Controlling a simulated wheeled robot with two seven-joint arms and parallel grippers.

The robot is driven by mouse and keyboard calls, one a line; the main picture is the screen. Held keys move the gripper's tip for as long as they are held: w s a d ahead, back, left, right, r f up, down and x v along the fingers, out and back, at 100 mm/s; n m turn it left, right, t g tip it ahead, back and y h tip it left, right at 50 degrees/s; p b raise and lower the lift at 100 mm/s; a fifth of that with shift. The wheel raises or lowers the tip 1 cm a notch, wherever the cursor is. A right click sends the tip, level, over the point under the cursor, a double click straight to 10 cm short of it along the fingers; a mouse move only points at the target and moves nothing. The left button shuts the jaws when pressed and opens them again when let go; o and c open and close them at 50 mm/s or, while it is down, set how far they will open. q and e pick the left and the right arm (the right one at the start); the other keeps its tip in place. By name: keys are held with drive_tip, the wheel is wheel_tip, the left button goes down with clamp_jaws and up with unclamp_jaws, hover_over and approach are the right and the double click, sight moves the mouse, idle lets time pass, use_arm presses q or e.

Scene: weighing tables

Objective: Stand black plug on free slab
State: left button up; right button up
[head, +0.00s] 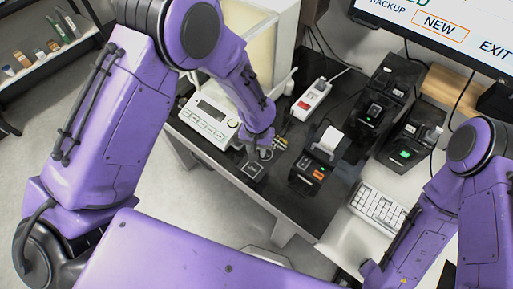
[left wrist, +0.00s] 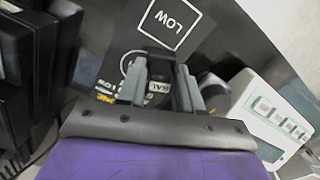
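My left gripper (head: 262,152) is low over the dark table, just behind a dark square slab (head: 253,169) with a white outline. In the left wrist view the slab's outlined square (left wrist: 170,22) reads LOW, and its surface looks bare. A black piece that looks like the black plug (left wrist: 157,47) is between the fingers of the left gripper (left wrist: 162,88), which appear shut on it. The fingers hide much of the plug, and I cannot tell whether it touches anything below. My right gripper is out of view; only its arm shows at the right.
A white scale (head: 208,122) stands left of the left gripper. A black printer-like device (head: 312,172), a white power strip (head: 311,99) and a keypad (head: 377,208) are to the right. The table's front edge lies close to the slab.

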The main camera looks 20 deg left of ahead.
use_arm(q)
drive_tip(key=shift+o, duration=0.6)
wheel_tip(320, 180, up, 7)
drive_tip(key=p, duration=0.7)
wheel_tip(320, 180, up, 6)
drive_tip(key=f, duration=0.1)
drive_tip(key=s+a+f+n+t, duration=0.2)
drive_tip(key=s+a+f+n, duration=0.35)
drive_tip(key=s+f, duration=0.7)
drive_tip(key=s+a+f+t+y, duration=0.1)
drive_tip(key=s+a+y, duration=0.2)
drive_tip(key=s+a, duration=0.8)
drive_tip(key=shift+s+f+n, duration=0.15)
drive_tip(key=shift+f+n, duration=0.05)
drive_tip(key=shift+n, duration=0.15)
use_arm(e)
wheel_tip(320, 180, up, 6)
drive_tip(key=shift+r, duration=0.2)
